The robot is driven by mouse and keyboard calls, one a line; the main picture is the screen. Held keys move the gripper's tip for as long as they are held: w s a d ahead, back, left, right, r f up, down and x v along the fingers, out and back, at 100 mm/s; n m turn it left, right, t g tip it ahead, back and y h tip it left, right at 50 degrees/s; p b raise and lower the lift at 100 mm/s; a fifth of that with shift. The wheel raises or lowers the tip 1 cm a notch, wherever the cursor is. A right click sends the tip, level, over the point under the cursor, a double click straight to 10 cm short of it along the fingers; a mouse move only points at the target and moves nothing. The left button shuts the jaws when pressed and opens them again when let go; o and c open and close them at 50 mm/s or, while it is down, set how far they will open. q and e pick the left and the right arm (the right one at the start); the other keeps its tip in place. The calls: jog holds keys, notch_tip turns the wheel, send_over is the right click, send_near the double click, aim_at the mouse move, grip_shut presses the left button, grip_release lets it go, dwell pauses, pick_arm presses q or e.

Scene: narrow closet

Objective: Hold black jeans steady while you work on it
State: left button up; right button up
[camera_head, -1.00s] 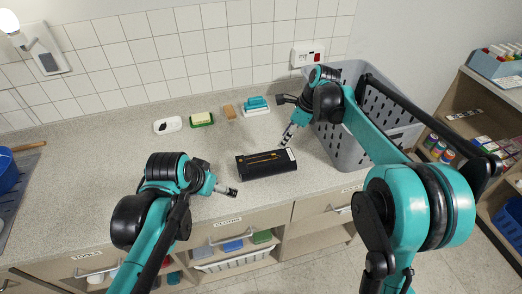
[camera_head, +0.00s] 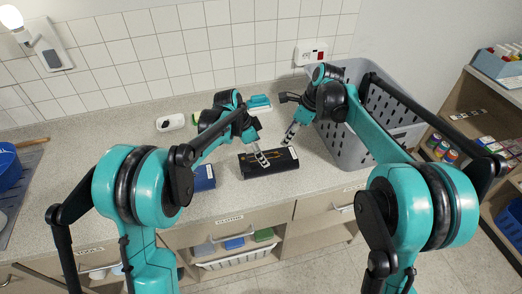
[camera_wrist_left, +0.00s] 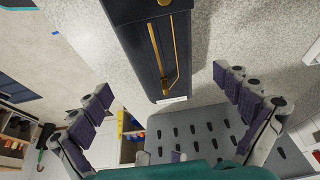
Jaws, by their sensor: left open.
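The black jeans (camera_head: 272,170) lie as a dark folded bundle with gold stitching on the counter near its front edge. In the left wrist view the jeans (camera_wrist_left: 150,50) extend down between the fingers, with a white tag at the near end. My left gripper (camera_head: 260,160) is over the left-middle part of the jeans; its fingers (camera_wrist_left: 175,105) are spread wide on both sides, with nothing between them gripped. My right gripper (camera_head: 287,142) points down at the far right edge of the jeans; whether its fingers are apart or touching the cloth is unclear.
A blue folded item (camera_head: 204,178) lies left of the jeans, partly behind my left arm. A grey perforated basket (camera_head: 350,145) stands close on the right. The left counter is mostly clear.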

pick_arm(q)
jog(key=x, duration=0.8)
